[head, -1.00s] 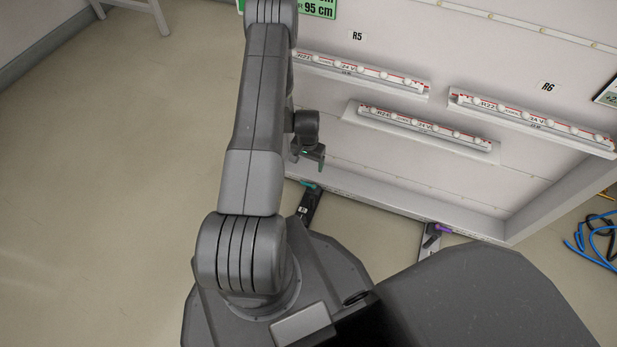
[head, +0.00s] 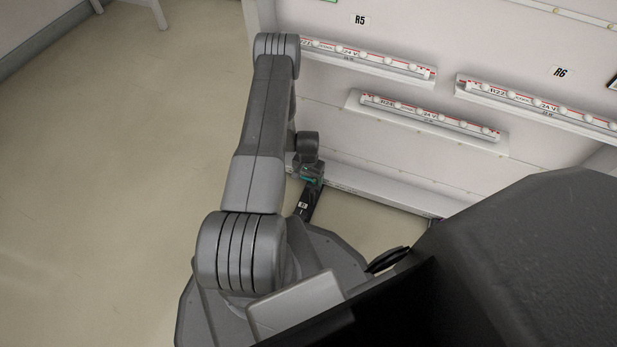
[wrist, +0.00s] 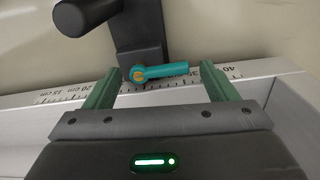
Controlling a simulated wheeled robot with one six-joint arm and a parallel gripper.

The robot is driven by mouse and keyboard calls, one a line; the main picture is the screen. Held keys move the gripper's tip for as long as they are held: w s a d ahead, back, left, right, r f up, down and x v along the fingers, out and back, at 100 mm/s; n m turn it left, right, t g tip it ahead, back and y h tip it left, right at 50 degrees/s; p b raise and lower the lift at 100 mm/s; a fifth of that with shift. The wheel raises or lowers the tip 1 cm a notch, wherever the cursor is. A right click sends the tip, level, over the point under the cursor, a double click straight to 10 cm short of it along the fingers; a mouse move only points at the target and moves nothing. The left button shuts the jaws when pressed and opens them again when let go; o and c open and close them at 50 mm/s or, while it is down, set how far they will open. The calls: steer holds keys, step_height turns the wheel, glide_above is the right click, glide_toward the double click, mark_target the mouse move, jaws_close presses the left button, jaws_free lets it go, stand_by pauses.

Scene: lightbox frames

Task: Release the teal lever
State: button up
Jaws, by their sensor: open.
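The teal lever (wrist: 160,71) shows in the wrist view, with an orange pivot at its left end, on a black clamp (wrist: 138,35). It lies roughly level, pointing right. My gripper (wrist: 155,82) is open, with one green finger to the left of the lever and the other to its right. The lever appears between the fingertips or just beyond them; contact cannot be told. In the head view my gripper (head: 311,178) is over the foot of the panel, partly hiding the lever; the black clamp (head: 305,206) shows below it.
A pale frame edge with a centimetre scale (wrist: 265,68) runs beneath the fingers. The white panel (head: 330,115) stands behind, carrying light strips (head: 430,117). Open floor (head: 130,190) lies to the left.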

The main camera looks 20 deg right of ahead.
steer(key=c, duration=1)
steer(key=shift+f+n, duration=0.1)
steer(key=shift+n, duration=0.2)
steer(key=n+b, duration=0.2)
steer(key=n, duration=0.1)
steer(key=shift+s+a+n, duration=0.2)
steer(key=shift+s+n, duration=0.1)
steer(key=n+b, duration=0.1)
steer(key=n, duration=0.1)
steer(key=s+n+b, duration=0.1)
steer(key=n, duration=0.1)
steer(key=shift+a, duration=0.1)
steer(key=n, duration=0.4)
steer(key=shift+s+b, duration=0.3)
steer(key=shift+s+d+n, duration=0.15)
steer(key=shift+s+n, duration=0.05)
steer(key=shift+n, duration=0.9)
steer(key=shift+s+d+n, duration=0.1)
steer(key=shift+s+n, duration=0.1)
steer(key=shift+n, duration=0.9)
